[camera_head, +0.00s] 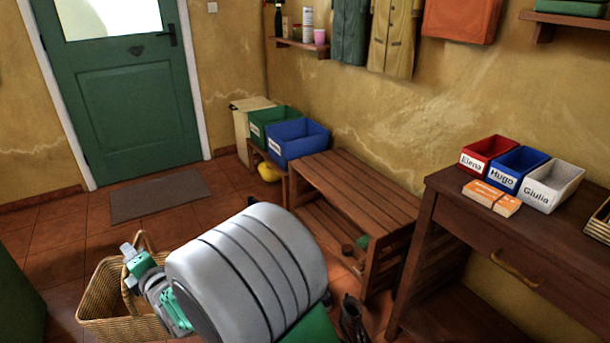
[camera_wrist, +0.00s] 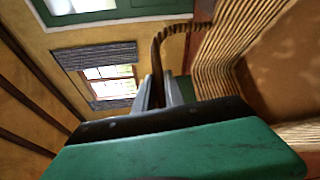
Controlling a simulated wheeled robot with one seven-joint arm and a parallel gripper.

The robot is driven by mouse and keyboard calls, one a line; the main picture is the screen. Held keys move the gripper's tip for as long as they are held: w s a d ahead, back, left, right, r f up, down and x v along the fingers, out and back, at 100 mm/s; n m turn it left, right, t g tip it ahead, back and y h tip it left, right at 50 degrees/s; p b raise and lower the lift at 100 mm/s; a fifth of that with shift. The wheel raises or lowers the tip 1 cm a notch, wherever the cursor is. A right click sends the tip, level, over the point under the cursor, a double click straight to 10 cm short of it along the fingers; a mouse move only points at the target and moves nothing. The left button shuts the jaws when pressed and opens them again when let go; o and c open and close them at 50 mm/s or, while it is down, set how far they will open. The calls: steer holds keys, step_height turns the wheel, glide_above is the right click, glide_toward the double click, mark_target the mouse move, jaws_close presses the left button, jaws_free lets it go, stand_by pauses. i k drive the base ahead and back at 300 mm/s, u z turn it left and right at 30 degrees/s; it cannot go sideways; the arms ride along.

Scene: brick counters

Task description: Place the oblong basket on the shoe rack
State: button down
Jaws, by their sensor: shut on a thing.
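The oblong wicker basket (camera_head: 105,325) is at the lower left of the head view, with its tall handle (camera_head: 147,240) upright. My gripper (camera_head: 130,256) is over the basket beside the handle, and my arm hides the basket's right side. In the wrist view my gripper's fingers (camera_wrist: 163,92) are closed on the handle (camera_wrist: 166,48). The basket's ribbed wall (camera_wrist: 225,50) fills the right of that view. The shoe rack, a slatted wooden bench (camera_head: 352,183), stands along the wall at the centre of the head view. Its top is bare.
Green (camera_head: 270,122) and blue (camera_head: 297,140) bins stand beyond the rack's far end. A dark wooden table (camera_head: 445,200) with red, blue and white bins is on the right. Dark shoes (camera_head: 353,318) lie on the floor between rack and table. Tiled floor is open towards the green door.

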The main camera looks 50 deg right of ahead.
mark_target(379, 198)
steer(key=z, duration=0.5)
steer(key=i, duration=1.3)
steer(key=z, duration=0.75)
steer(key=i, duration=0.4)
steer(key=z, duration=0.1)
